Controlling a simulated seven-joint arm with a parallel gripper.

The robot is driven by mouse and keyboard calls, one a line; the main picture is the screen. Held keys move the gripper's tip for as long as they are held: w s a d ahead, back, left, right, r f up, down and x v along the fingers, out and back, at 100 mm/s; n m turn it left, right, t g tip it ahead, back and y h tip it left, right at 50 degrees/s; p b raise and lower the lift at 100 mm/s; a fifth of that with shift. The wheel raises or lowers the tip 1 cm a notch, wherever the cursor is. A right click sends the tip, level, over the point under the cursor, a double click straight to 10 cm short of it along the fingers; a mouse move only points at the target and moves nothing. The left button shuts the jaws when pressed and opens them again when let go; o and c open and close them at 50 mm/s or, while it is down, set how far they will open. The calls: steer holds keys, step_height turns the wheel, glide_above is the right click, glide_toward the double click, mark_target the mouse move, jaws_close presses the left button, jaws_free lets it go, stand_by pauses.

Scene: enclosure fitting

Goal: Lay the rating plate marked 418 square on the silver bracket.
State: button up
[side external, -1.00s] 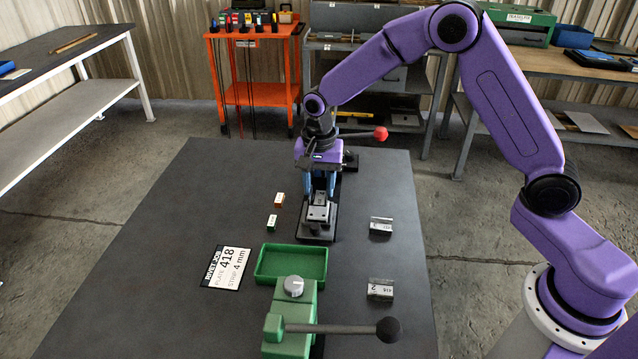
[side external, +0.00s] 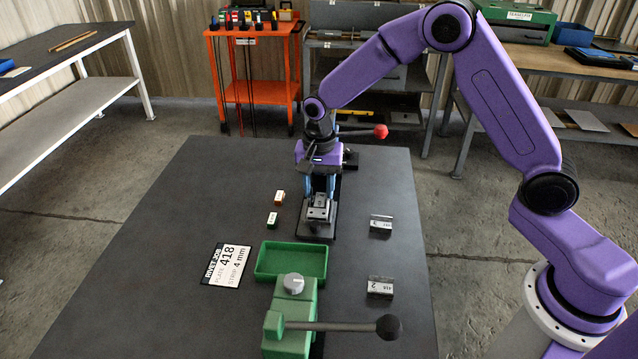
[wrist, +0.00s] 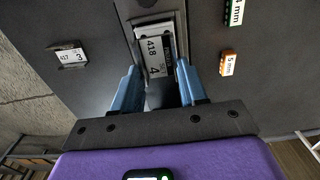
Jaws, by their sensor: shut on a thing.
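The rating plate marked 418, with a 4 beside it, shows in the wrist view (wrist: 155,57) between the blue fingers. My gripper (side external: 320,196) is shut on this plate, low over the silver bracket (side external: 318,214). The bracket is on a black base (side external: 314,233) on the dark table, and part of it also shows in the wrist view (wrist: 150,18). The plate looks slightly turned in the wrist view. The fingers hide part of the contact, so I cannot tell whether the plate rests flat on the bracket.
Two other plates lie to the right, 417 (side external: 381,225) and 418 with a 2 (side external: 380,288). A green tray (side external: 291,280) and a green lever press (side external: 290,322) stand nearer. Small green (side external: 272,219) and orange (side external: 279,197) blocks and a printed card (side external: 226,266) are left.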

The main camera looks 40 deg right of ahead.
mark_target(321, 198)
steer(key=shift+f, duration=1)
steer(key=o, duration=1.2)
step_height(321, 198, up, 17)
steer(key=shift+r, duration=0.15)
steer(key=shift+s, duration=0.1)
steer(key=s+n, duration=1.1)
steer(key=s, duration=0.6)
steer(key=s+d+f+n, duration=0.2)
steer(key=s+n, duration=0.3)
steer(key=s, duration=0.3)
steer(key=s+d+f+n, duration=0.1)
steer(key=s+d+n, duration=0.4)
steer(key=s, duration=0.4)
steer(key=shift+f+n, duration=0.3)
steer(key=shift+f, duration=0.05)
